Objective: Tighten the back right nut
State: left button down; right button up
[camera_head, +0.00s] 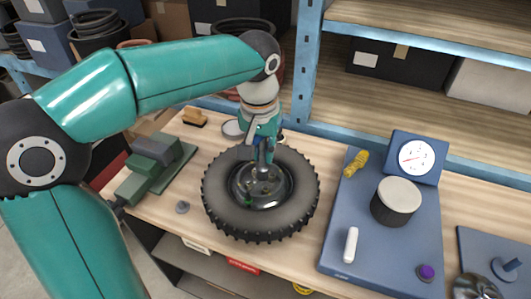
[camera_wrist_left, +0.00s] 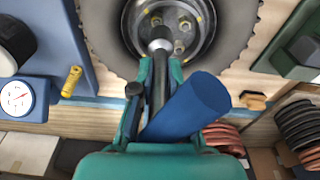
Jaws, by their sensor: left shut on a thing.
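The wheel, a black knobbly tyre (camera_head: 300,208) with a grey metal hub, lies flat on the wooden bench. My left gripper (camera_head: 264,150) points down over the back of the hub. It is shut on a dark-shafted tool with a silver socket end (camera_wrist_left: 160,45) and a thick blue cylinder (camera_wrist_left: 188,106) beside the shaft. In the wrist view the socket end is at the hub, on its back right side; the nut there is hidden, so I cannot tell whether the socket sits on it. Other nuts (camera_wrist_left: 184,26) show around the hub. My right gripper is not in view.
A blue board (camera_head: 388,240) with a dial gauge (camera_head: 417,157), a yellow-handled tool (camera_head: 356,162) and a dark round canister (camera_head: 396,203) lies right of the wheel. A green device (camera_head: 155,160) stands left. A blue shelf post (camera_head: 306,70) rises behind.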

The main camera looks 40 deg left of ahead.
pick_arm(q)
jog(key=w+r+b, duration=0.2)
jog(key=w, duration=0.3)
jog(key=f+b, duration=0.5)
jog(key=shift+s+a, duration=0.15)
jog(key=shift+a, duration=0.1)
jog(key=shift+f, duration=0.2)
dwell(1.2)
jog(key=shift+f+b, duration=0.45)
jog(key=shift+f, duration=0.8)
dwell(1.4)
dwell(0.4)
